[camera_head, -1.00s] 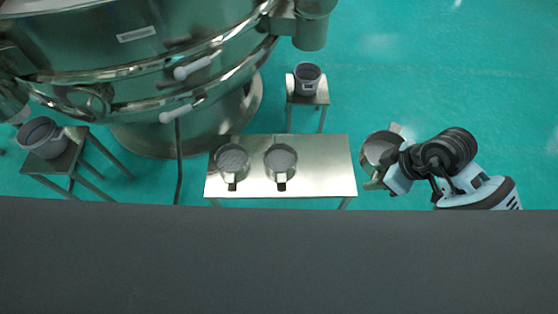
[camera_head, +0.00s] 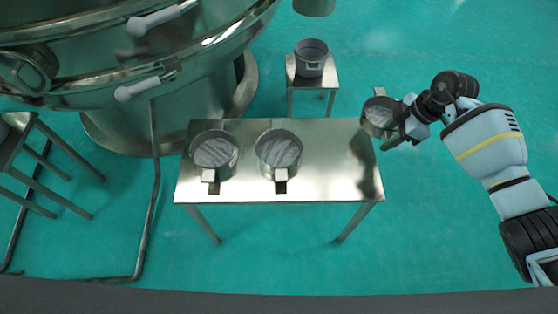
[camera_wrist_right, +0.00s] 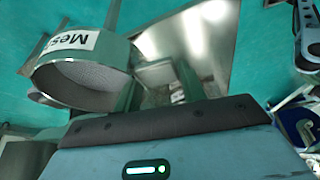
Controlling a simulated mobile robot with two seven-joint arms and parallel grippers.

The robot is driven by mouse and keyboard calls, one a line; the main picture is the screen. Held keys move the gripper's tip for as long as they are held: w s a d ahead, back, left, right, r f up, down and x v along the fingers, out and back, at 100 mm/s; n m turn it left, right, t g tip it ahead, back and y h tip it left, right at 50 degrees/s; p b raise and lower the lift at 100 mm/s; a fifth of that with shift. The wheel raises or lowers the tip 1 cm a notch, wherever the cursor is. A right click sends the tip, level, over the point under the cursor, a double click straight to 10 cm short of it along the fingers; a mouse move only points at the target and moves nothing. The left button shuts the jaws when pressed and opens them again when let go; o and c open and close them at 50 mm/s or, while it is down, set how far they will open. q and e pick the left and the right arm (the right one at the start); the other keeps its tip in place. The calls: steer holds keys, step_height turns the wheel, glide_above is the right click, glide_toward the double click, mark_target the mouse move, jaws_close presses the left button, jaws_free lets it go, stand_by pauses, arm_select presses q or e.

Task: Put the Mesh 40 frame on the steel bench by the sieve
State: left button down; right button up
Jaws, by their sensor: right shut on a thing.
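My right gripper (camera_head: 397,127) is shut on a round steel sieve frame (camera_head: 377,116), held at the right end of the steel bench (camera_head: 325,150). Its dark reflection shows in the bench top. In the right wrist view the held frame (camera_wrist_right: 85,82) has grey mesh and a white label reading "Mes"; the number is hidden. The bench top (camera_wrist_right: 205,35) shows beyond it there. Two similar round frames with handles stand on the bench, one at the left (camera_head: 213,152) and one in the middle (camera_head: 279,150). My left gripper is not in view.
The large steel sieve (camera_head: 160,60) stands at the upper left. A small stool (camera_head: 320,81) with a grey bucket (camera_head: 311,57) stands behind the bench. Another stool (camera_head: 15,140) is at the left edge. The bench's right part is bare.

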mark_target(384, 117)
steer(key=w, duration=0.1)
steer(key=w+f+b, duration=0.1)
steer(key=shift+w+d+f+b, duration=0.15)
steer(key=shift+w+d+b, duration=0.2)
steer(key=shift+w+b, duration=0.05)
steer(key=shift+w+d+n, duration=0.2)
steer(key=shift+w+n, duration=0.1)
steer(key=shift+w, duration=0.15)
